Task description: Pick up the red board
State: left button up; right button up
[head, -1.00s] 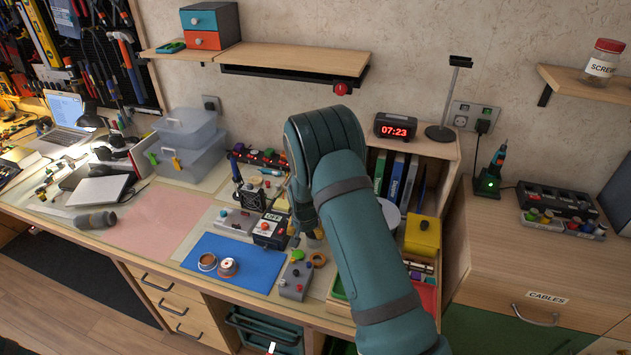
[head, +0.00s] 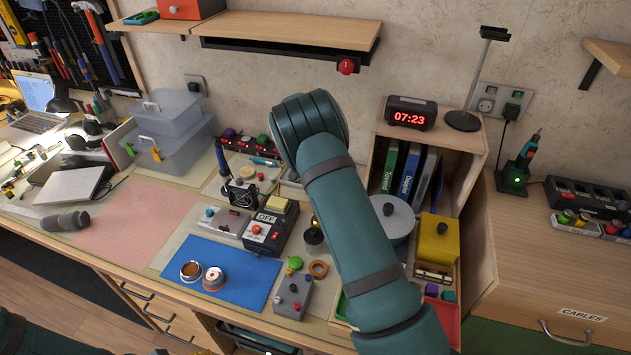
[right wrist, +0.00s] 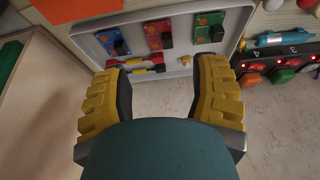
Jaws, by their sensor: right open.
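My right gripper (right wrist: 160,66) is open and empty, with yellow padded fingers. Its fingertips reach toward the near side of the tray, and the red board shows beyond the gap between them. I cannot tell their height above it. In the head view my right arm hides the right gripper and the red board.
Small red and yellow parts (right wrist: 140,67) lie in the tray. A strip with lit red buttons (right wrist: 280,70) is to its right. In the head view, a blue mat (head: 225,262), a grey control box (head: 292,296) and a wooden shelf unit (head: 470,190) are near my arm.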

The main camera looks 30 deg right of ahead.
jog(key=x, duration=0.4)
jog(key=b+x, duration=0.1)
jog(key=x, duration=0.4)
jog(key=shift+w+d+f, duration=0.15)
jog(key=shift+w+d, duration=0.1)
jog(key=shift+d, duration=0.05)
jog(key=shift+c, duration=0.4)
jog(key=shift+s, duration=0.1)
grip_shut()
